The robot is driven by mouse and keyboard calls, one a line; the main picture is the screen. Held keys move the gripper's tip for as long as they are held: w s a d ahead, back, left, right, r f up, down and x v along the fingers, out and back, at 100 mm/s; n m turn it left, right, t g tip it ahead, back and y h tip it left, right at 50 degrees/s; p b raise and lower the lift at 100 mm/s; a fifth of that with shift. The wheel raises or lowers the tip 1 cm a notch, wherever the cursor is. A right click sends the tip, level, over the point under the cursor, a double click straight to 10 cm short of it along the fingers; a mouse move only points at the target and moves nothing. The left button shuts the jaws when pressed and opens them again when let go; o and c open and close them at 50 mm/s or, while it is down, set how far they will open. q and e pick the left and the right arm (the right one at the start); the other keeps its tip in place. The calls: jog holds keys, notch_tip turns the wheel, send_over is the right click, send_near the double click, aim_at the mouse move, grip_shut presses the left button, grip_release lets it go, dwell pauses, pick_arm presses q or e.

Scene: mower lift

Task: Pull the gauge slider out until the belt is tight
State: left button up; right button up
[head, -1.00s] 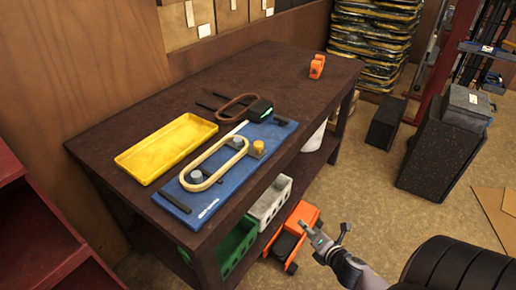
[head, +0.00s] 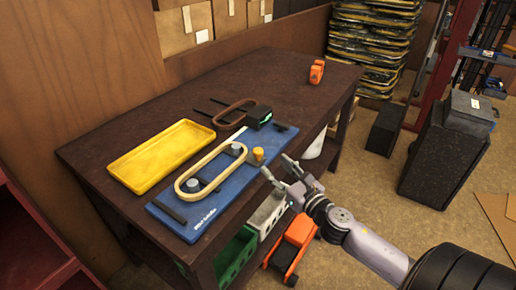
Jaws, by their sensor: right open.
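The blue gauge board (head: 225,180) lies on the dark workbench. A cream belt (head: 207,167) forms a long loop on it, around a grey pulley (head: 191,185) at the near end and another pulley (head: 236,149) at the far end. A yellow-orange knob (head: 258,155), apparently the slider's handle, stands just right of the belt's far end. My right gripper (head: 276,168) is open and empty, with its fingertips close to the knob at the board's right edge. I cannot tell how tight the belt is. My left gripper is out of view.
A yellow tray (head: 160,156) sits left of the board. An orange object (head: 317,71) stands at the bench's far end.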

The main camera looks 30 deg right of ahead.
aim_at(261, 153)
jog(key=w+p, duration=0.1)
jog(key=w, duration=0.9)
jog(key=shift+c, duration=0.5)
grip_shut()
